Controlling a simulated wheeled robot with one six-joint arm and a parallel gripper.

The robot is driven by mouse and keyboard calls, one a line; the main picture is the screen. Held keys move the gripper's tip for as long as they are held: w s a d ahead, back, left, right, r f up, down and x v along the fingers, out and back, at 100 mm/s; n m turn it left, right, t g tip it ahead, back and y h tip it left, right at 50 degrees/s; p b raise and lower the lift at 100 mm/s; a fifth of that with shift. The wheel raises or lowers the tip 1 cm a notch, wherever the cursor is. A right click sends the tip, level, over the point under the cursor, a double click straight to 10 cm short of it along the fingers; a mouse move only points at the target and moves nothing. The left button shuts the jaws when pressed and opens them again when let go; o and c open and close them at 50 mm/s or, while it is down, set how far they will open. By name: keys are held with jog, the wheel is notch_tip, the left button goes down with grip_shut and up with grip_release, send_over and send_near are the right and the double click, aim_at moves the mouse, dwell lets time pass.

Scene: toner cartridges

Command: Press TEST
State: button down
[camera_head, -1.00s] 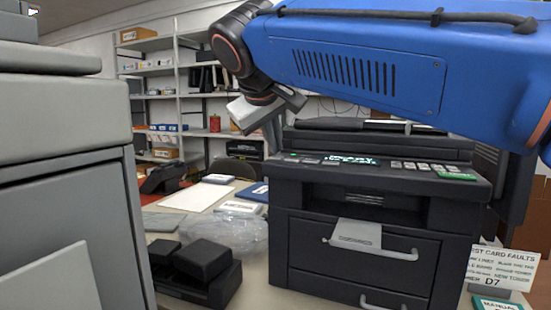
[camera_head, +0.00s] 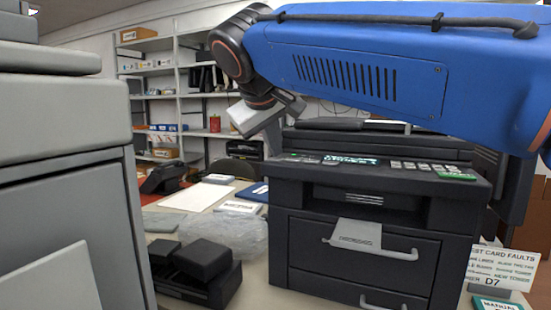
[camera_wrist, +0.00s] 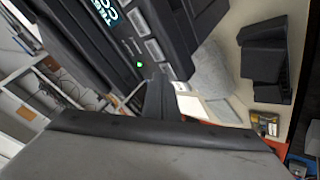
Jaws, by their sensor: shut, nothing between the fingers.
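The dark printer (camera_head: 365,215) stands on the table, with a sloped control panel on top. The panel carries a lit display (camera_head: 350,160), rows of pale buttons (camera_head: 410,166) and a green key or label (camera_head: 455,177) at the right end. Its lettering is too small to read, so I cannot tell which button is TEST. My gripper (camera_head: 274,143) is shut and empty at the panel's left end. In the wrist view my gripper (camera_wrist: 158,96) shows beside the panel's buttons (camera_wrist: 154,49) and a green light (camera_wrist: 140,64). I cannot tell whether its fingertips touch the panel.
A sign marked D7 (camera_head: 500,270) stands at the right. A black two-part object (camera_head: 203,262) and a clear plastic bag (camera_head: 230,235) lie left of the printer. A grey cabinet (camera_head: 65,160) fills the near left. Shelves (camera_head: 165,95) stand behind.

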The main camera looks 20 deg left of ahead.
aim_at(274, 161)
jog(key=shift+r, duration=0.8)
jog(key=shift+r, duration=0.1)
jog(key=shift+r, duration=2.4)
jog(key=shift+s, duration=0.15)
